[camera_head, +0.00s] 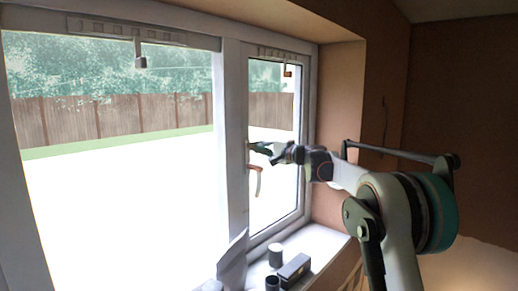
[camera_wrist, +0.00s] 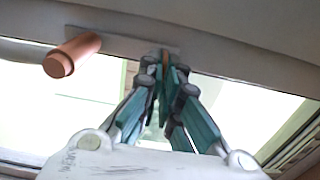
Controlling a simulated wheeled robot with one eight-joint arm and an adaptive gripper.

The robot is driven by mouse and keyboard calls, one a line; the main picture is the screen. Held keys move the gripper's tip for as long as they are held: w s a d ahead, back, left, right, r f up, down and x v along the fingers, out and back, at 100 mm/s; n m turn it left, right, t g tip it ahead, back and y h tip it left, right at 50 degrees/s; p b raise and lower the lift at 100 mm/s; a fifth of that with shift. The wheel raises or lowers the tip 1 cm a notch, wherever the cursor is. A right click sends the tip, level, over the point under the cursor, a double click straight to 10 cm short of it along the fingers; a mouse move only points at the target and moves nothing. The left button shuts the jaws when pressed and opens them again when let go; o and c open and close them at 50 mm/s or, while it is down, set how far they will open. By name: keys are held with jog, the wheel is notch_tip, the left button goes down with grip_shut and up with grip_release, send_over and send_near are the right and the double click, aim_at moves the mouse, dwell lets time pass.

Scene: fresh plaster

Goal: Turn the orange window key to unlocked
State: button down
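The orange window key shows only as a small orange sliver (camera_wrist: 165,58) in the wrist view, between the tips of my gripper, against the pale window frame. My gripper (camera_wrist: 165,72) has teal fingers that come together at their tips around this sliver; it looks shut on the key. In the head view my gripper (camera_head: 255,146) reaches the frame just above the copper-orange window handle (camera_head: 257,182), and the key is hidden there. The handle (camera_wrist: 72,56) also shows in the wrist view, left of the fingers and apart from them. The key's turn angle cannot be read.
The window sill (camera_head: 318,240) holds a dark box (camera_head: 294,268), a grey cylinder (camera_head: 275,255) and a dark cup (camera_head: 272,283). A pale upright object (camera_head: 232,262) stands left of them. The plastered reveal (camera_head: 335,130) lies right of the window, close to my arm.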

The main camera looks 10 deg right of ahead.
jog(key=c, duration=1.8)
grip_release()
jog(key=shift+d, duration=0.1)
jog(key=v, duration=1.2)
jog(key=shift+f, duration=0.1)
